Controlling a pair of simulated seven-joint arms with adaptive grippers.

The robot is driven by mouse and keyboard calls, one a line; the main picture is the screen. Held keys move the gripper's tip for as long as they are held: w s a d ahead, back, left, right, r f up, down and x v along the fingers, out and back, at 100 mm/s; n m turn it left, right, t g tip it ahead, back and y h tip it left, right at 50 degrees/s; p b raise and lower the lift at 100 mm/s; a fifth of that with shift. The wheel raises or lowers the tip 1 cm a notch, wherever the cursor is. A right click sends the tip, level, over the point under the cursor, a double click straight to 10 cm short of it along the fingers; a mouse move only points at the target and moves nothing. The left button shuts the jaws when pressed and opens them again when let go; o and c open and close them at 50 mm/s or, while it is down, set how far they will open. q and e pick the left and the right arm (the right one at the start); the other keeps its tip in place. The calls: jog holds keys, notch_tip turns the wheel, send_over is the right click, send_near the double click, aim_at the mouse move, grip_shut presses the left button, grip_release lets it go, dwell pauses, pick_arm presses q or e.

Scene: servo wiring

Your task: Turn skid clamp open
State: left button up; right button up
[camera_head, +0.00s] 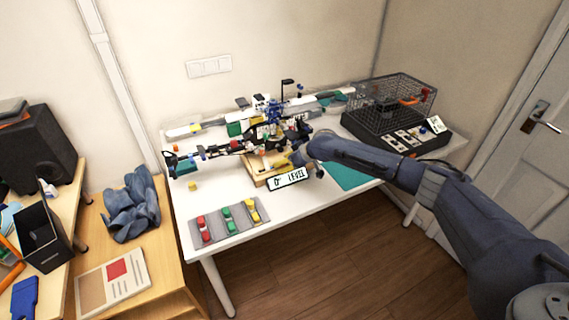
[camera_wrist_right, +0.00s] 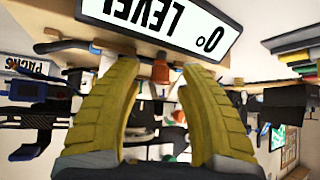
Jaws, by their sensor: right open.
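A light wooden skid (camera_head: 258,178) stands on the white table with the long multi-coloured servo assembly (camera_head: 245,143) above it. In the right wrist view, a small orange knob (camera_wrist_right: 161,70) sits at the edge of the wooden skid (camera_wrist_right: 62,14); it may be the skid clamp, but I cannot tell how it is turned. My right gripper (camera_wrist_right: 158,66) has its yellow fingers spread on either side of this knob, with gaps showing. My left gripper is not in view.
A "0° LEVEL" sign (camera_head: 287,179) is at the skid's front. A grey tray (camera_head: 230,222) with red, green and yellow pieces lies at the front left. A black wire cage (camera_head: 390,103) stands at the back right. A teal mat (camera_head: 350,176) lies under my right arm.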

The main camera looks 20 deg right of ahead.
jog(key=shift+c, duration=0.4)
grip_shut()
jog(key=shift+r+n, duration=0.1)
jog(key=shift+n, duration=0.3)
jog(key=shift+w+r+n+g+y, duration=0.1)
jog(key=shift+w+n+g+y, duration=0.1)
jog(key=shift+n+g+y, duration=0.9)
jog(key=shift+c, duration=0.8)
grip_release()
jog(key=shift+o, duration=1.2)
jog(key=shift+s, duration=0.1)
jog(key=shift+d, duration=0.1)
jog(key=v, duration=1.1)
jog(key=shift+s+r, duration=0.3)
jog(key=shift+s, duration=0.05)
jog(key=shift+d+f, duration=0.1)
